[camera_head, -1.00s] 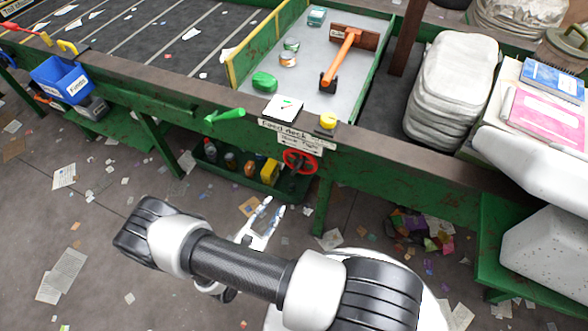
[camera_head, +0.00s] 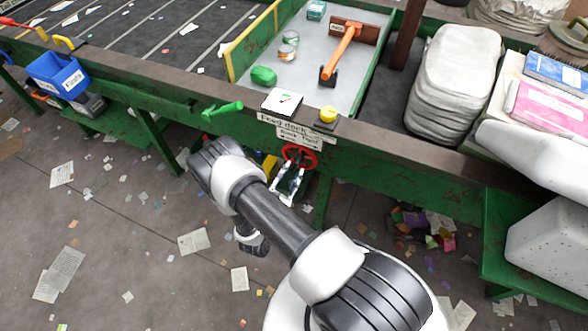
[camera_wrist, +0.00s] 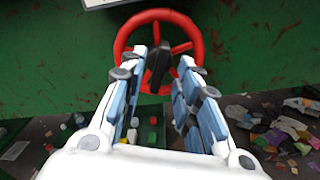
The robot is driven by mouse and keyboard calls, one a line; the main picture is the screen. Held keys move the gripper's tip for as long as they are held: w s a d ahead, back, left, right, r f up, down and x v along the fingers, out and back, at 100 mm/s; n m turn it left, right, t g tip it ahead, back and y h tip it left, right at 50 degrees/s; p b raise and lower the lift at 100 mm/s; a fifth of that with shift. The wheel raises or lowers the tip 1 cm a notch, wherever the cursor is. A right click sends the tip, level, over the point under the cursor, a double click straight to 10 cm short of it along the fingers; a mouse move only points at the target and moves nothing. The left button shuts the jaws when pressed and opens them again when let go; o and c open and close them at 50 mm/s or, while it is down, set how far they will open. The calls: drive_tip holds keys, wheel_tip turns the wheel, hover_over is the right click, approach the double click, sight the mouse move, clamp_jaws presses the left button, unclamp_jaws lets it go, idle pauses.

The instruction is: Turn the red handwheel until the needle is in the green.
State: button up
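The red handwheel (camera_head: 313,155) is on the green front of the bench, below a sign. In the wrist view the wheel (camera_wrist: 120,45) stands straight ahead, with a dark post (camera_wrist: 159,65) at its middle. My gripper (camera_head: 294,169) is at the wheel's lower part. In the wrist view its fingers (camera_wrist: 163,60) are apart, one on each side of the dark post, overlapping the wheel's spokes. I cannot tell whether they touch it. The white gauge plate (camera_head: 283,101) lies on the bench edge above the wheel; its needle is too small to read.
A grey tray (camera_head: 310,60) behind holds cans and an orange-handled tool. Paper scraps lie on the floor.

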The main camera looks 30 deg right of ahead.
sight(300, 156)
drive_tip(key=shift+x, duration=1.45)
clamp_jaws()
